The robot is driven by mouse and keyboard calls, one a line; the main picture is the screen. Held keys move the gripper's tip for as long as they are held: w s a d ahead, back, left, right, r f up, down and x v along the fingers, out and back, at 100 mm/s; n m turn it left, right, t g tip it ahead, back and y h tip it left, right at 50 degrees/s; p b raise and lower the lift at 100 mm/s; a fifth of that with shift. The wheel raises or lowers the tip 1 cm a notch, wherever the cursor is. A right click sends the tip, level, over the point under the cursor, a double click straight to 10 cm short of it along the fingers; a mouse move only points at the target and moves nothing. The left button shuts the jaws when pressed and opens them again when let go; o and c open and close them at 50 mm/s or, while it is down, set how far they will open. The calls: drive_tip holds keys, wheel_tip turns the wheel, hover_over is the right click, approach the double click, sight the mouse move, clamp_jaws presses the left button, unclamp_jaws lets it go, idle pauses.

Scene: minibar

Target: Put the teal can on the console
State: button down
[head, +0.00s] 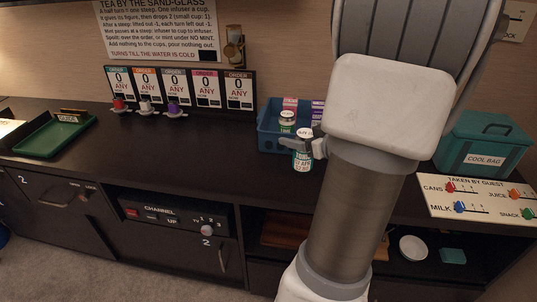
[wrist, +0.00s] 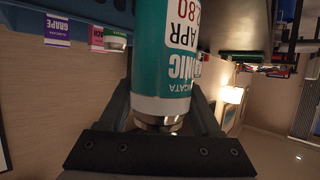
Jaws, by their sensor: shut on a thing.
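The teal can (head: 303,160), with a white label band, is held in my gripper (head: 305,148) in front of the blue crate in the head view. In the wrist view the can (wrist: 160,80) reads "TONIC" and "APR 2.80", and the fingers stand on both sides of it. The dark console top (head: 190,155) runs along the wall below the can. I cannot tell whether the can's base touches it. My arm covers part of the console to the right of the can.
The blue crate (head: 267,130) holds several cans and cartons. To the right are the teal cool bag (head: 484,145) and a guest board (head: 478,205). A card rack (head: 182,88) with small coloured pegs and a green tray (head: 52,138) stand left. The console between tray and crate is largely bare.

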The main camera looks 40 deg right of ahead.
drive_tip(key=shift+w+a+f+b, duration=0.1)
drive_tip(key=shift+w+f+b, duration=0.8)
drive_tip(key=shift+w+f, duration=0.35)
drive_tip(key=shift+w+d+f+b, duration=0.1)
drive_tip(key=shift+w+f+b, duration=0.9)
drive_tip(key=shift+f, duration=0.5)
drive_tip(key=shift+w+a+f+b, duration=0.1)
drive_tip(key=shift+w+f+b, duration=0.65)
drive_tip(key=shift+w+f, duration=0.55)
drive_tip(key=shift+f, duration=0.2)
drive_tip(key=shift+c, duration=0.4)
unclamp_jaws()
